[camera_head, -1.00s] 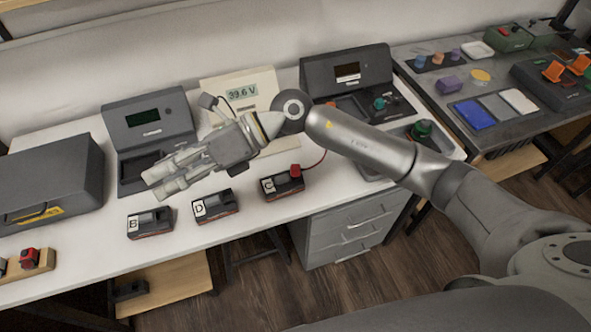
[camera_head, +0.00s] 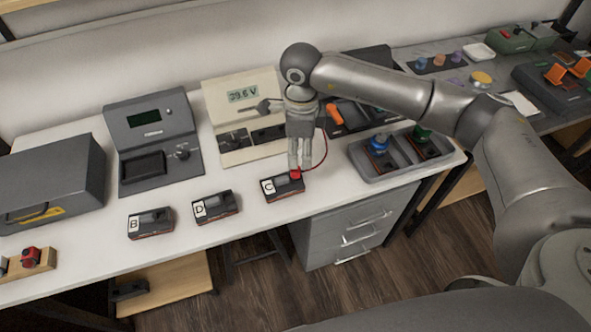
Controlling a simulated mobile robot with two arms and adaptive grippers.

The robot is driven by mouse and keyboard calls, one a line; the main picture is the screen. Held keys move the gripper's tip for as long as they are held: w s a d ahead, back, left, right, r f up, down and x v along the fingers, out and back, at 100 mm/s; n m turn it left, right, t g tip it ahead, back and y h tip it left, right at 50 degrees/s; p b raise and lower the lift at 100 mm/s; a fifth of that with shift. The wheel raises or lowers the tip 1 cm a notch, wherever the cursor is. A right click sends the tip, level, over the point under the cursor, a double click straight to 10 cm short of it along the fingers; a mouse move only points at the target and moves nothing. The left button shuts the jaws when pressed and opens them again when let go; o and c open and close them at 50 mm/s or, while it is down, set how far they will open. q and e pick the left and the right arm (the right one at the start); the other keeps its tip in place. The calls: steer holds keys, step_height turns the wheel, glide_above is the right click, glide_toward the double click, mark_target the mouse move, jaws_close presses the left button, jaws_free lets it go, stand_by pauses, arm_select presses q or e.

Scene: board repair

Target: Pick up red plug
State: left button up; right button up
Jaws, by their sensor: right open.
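The red plug (camera_head: 296,174) sits at the top right end of the box labelled C (camera_head: 283,188), near the table's front edge. A thin red cable (camera_head: 325,150) runs from it up behind my gripper. My right gripper (camera_head: 300,168) points down right over the red plug, its fingertips at or just above the plug's top. It is open; the fingers partly hide the plug, and I cannot tell whether they touch it. My left gripper is not in view.
Boxes B (camera_head: 150,223) and D (camera_head: 215,206) stand to the left of C. A beige meter reading 39.6 V (camera_head: 228,120) stands behind. A grey tray (camera_head: 381,179) with blue and green knobbed items is on the right.

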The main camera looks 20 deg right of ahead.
steer(key=f+p, duration=0.1)
steer(key=f, duration=0.1)
steer(key=a+f, duration=0.1)
steer(key=f, duration=0.2)
steer(key=shift+f+p, duration=0.35)
steer(key=shift+w+f, duration=0.1)
steer(key=shift+f, duration=0.15)
jaws_close()
steer(key=shift+r, duration=0.1)
steer(key=shift+r, duration=0.45)
step_height(320, 180, up, 2)
steer(key=shift+a+r+b, duration=0.15)
steer(key=shift+r+b, duration=0.05)
steer(key=shift+b, duration=0.15)
steer(key=s+a+r+b, duration=0.3)
steer(key=s+a+r, duration=0.5)
steer(key=s, duration=0.3)
steer(key=shift+a+r, duration=0.2)
steer(key=shift+r, duration=0.65)
